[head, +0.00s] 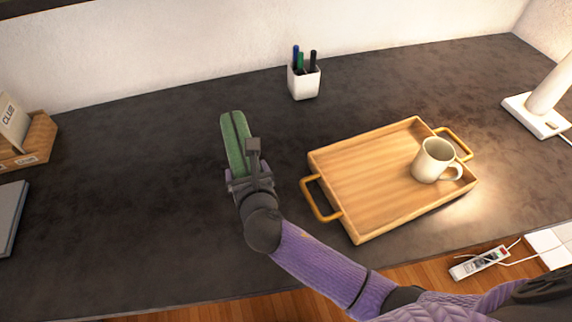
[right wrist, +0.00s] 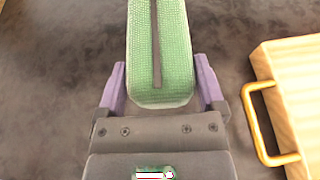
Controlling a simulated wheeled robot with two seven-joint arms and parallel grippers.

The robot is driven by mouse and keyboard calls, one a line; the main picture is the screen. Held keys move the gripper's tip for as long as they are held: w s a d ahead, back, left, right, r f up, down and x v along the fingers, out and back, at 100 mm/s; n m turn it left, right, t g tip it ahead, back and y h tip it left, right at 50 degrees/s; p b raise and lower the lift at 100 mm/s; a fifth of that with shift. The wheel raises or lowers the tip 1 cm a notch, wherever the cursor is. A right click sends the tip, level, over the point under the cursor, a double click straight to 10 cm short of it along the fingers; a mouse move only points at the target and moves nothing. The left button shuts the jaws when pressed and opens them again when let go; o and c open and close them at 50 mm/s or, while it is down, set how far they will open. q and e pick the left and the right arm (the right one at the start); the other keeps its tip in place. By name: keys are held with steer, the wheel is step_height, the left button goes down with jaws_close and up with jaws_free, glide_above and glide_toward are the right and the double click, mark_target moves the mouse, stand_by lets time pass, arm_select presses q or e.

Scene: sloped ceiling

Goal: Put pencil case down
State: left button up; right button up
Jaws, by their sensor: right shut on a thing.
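The green pencil case (head: 234,138) has a dark zip along its length. It also fills the top middle of the right wrist view (right wrist: 174,50). My right gripper (head: 240,172) is shut on its near end, with one purple finger on each side in the right wrist view (right wrist: 160,88). The case points away from me over the dark desk (head: 130,220), left of the tray. I cannot tell whether the case touches the desk. My left gripper is not in view.
A wooden tray (head: 350,185) with yellow handles holds a white mug (head: 433,160). A white pen cup (head: 304,82) stands at the back. A wooden box (head: 35,143) and a grey flat object (head: 10,215) are at the left. A lamp base (head: 535,115) is at the right. The desk's left middle is clear.

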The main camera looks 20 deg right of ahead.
step_height(320, 180, down, 10)
steer(key=b, duration=0.6)
steer(key=shift+s, duration=0.1)
steer(key=shift+r, duration=0.1)
steer(key=o, duration=1.2)
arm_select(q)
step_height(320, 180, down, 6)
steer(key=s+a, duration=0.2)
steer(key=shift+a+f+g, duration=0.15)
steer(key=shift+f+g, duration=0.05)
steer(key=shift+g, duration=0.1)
arm_select(e)
steer(key=shift+o, duration=0.3)
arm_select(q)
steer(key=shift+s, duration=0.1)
